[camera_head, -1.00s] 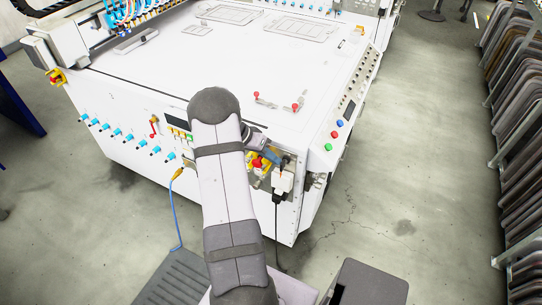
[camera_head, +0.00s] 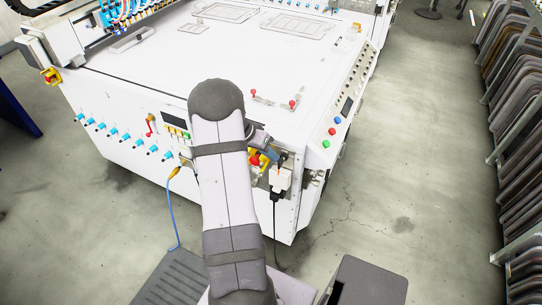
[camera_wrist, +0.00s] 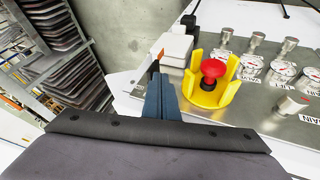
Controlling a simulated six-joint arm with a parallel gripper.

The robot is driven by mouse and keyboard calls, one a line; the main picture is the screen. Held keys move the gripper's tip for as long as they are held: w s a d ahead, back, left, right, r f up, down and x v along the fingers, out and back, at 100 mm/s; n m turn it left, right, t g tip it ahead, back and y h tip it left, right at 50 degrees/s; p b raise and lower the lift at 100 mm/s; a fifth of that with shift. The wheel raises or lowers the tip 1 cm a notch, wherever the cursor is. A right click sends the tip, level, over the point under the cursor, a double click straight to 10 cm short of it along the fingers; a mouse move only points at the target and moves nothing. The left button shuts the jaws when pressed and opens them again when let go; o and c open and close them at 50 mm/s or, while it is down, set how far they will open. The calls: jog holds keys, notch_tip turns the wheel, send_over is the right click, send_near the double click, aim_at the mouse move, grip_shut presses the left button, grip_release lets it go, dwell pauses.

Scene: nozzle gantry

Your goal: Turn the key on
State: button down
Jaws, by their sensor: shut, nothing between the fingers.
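My gripper (camera_wrist: 160,96) has dark blue fingers that are shut together and empty in the wrist view. In the head view the gripper (camera_head: 279,156) is at the front right corner of the white machine (camera_head: 220,60), partly behind my arm. Just past the fingertips in the wrist view is a small dark part with an orange piece (camera_wrist: 161,53); I cannot tell whether it is the key. The orange piece also shows small in the head view (camera_head: 280,170), beside a white plug box (camera_head: 280,180). No key is clearly recognisable.
A red emergency stop button (camera_wrist: 213,68) in a yellow guard (camera_wrist: 222,92) is close to the right of the fingers. Several gauges and metal knobs (camera_wrist: 285,104) sit farther right. A black cable (camera_head: 275,222) hangs from the plug box. The floor (camera_head: 410,180) right of the machine is clear.

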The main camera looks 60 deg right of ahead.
aim_at(282, 158)
jog(key=shift+s+r+t+b, duration=0.1)
jog(key=shift+s+t+b, duration=0.15)
jog(key=shift+t, duration=0.25)
jog(key=shift+s+r+m+t+b, duration=0.2)
jog(key=shift+s+m+t+b, duration=0.3)
jog(key=shift+s+t+b, duration=1.2)
jog(key=shift+r+p, duration=0.1)
jog(key=shift+p, duration=0.2)
jog(key=shift+r, duration=0.1)
jog(key=shift+r+p, duration=0.55)
jog(key=shift+r, duration=0.2)
jog(key=s+a+r+p, duration=0.3)
jog(key=s+r+p, duration=0.1)
jog(key=s, duration=0.4)
jog(key=shift+a+r+p, duration=0.35)
jog(key=shift+a+p, duration=0.05)
jog(key=shift+p, duration=0.4)
